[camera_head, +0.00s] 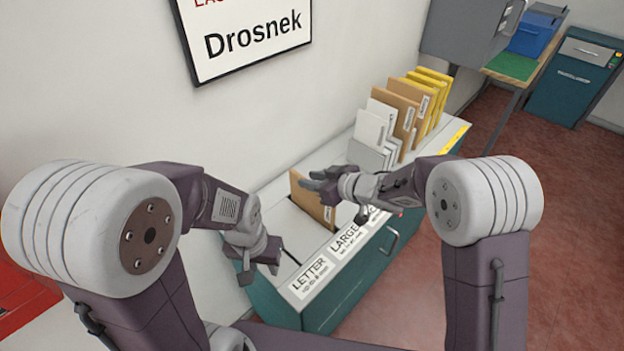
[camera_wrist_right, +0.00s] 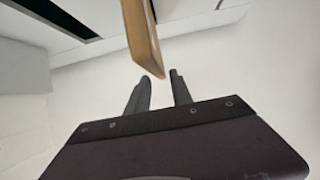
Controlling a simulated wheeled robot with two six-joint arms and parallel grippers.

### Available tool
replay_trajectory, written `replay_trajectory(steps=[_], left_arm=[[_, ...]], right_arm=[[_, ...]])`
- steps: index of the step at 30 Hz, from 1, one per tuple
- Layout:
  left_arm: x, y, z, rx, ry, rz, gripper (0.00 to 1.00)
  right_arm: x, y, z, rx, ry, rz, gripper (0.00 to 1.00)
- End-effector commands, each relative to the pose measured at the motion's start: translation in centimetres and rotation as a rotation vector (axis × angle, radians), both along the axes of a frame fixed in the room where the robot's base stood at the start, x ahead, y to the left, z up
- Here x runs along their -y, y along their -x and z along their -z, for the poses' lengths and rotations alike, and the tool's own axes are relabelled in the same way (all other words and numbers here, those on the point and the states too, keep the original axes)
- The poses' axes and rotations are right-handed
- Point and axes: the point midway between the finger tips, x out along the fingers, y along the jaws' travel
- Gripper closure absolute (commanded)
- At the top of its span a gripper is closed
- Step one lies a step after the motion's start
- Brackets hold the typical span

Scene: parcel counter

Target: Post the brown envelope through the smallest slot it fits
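The brown envelope (camera_head: 309,201) stands upright at the middle slot of the counter top, behind the LARGE label (camera_head: 346,241). Its lower edge seems to be in that slot, but how deep is hidden. My right gripper (camera_head: 311,180) is beside the envelope's upper part. In the right wrist view the two fingers (camera_wrist_right: 159,84) are apart with nothing between them, and the envelope (camera_wrist_right: 140,35) lies just beyond their tips. The LETTER slot (camera_head: 291,256) is a dark line nearer me. My left gripper (camera_head: 259,275) is over the counter's near end, its fingers apart and empty.
The teal-fronted counter (camera_head: 345,300) has a handle and a third label partly hidden by my right arm. A rack of several white, brown and yellow envelopes (camera_head: 405,115) stands at its far end. A wall with a sign (camera_head: 250,40) runs behind.

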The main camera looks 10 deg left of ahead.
Motion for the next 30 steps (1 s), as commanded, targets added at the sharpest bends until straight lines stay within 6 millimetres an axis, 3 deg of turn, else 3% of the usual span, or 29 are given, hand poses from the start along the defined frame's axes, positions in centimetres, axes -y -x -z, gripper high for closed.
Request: replay_trajectory(steps=[11, 22, 30], left_arm=[[0.0, 0.0, -0.1, 0.000, 0.000, 0.000, 0.64], [0.0, 0.0, -1.7, 0.000, 0.000, 0.000, 0.64], [0.0, 0.0, -1.8, 0.000, 0.000, 0.000, 0.64]], right_arm=[[0.3, 0.1, -0.2, 0.000, 0.000, 0.001, 0.61], [5.6, 3.6, -3.9, 0.000, 0.000, 0.003, 0.61], [6.7, 4.4, -4.3, 0.000, 0.000, 0.000, 0.61]])
